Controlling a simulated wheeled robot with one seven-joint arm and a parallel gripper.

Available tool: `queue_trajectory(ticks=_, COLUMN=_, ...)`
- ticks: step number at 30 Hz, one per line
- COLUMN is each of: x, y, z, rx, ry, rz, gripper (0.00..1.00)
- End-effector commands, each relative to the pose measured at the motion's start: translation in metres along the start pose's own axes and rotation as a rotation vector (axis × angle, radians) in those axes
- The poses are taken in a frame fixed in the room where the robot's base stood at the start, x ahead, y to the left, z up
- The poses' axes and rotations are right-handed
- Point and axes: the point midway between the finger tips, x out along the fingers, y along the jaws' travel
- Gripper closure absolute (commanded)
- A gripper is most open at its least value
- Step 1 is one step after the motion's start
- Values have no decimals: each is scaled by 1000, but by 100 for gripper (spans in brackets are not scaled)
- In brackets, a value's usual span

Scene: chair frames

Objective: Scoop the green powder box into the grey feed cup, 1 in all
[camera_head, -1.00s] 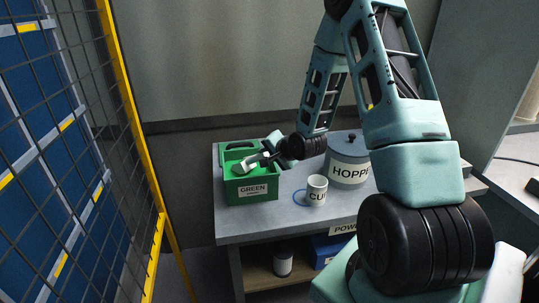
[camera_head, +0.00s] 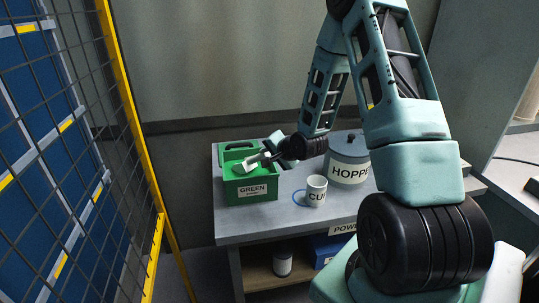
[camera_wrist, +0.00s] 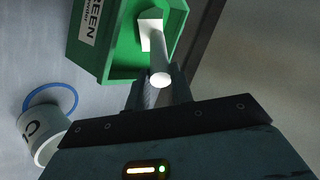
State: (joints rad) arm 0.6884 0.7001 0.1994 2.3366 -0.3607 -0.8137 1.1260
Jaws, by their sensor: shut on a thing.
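The green powder box (camera_head: 236,190), labelled GREEN, stands open at the left of the grey table. It also shows in the wrist view (camera_wrist: 122,64). My gripper (camera_head: 270,157) is beside the box's right rim, shut on the pale handle of a scoop (camera_wrist: 160,62). The scoop's head (camera_head: 247,163) is over or inside the box opening; I cannot tell how deep or whether it holds powder. The pale grey cup (camera_head: 317,192), lettered CU, stands upright right of the box, with a blue ring (camera_head: 298,197) beside it. The cup also shows in the wrist view (camera_wrist: 36,130); its inside is hidden.
A grey lidded hopper (camera_head: 349,170) stands behind and right of the cup. A yellow-framed mesh fence (camera_head: 130,110) is at the left. A canister (camera_head: 283,262) and a blue box (camera_head: 322,248) are on the lower shelf. The table's front is clear.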

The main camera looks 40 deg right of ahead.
Motion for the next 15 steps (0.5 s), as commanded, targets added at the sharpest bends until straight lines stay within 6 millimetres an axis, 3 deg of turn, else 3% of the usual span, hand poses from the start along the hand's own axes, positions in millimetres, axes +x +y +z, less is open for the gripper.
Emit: queue_trajectory(ticks=15, x=-2, y=-10, z=2, rx=-1, ry=0, rz=-2, gripper=100)
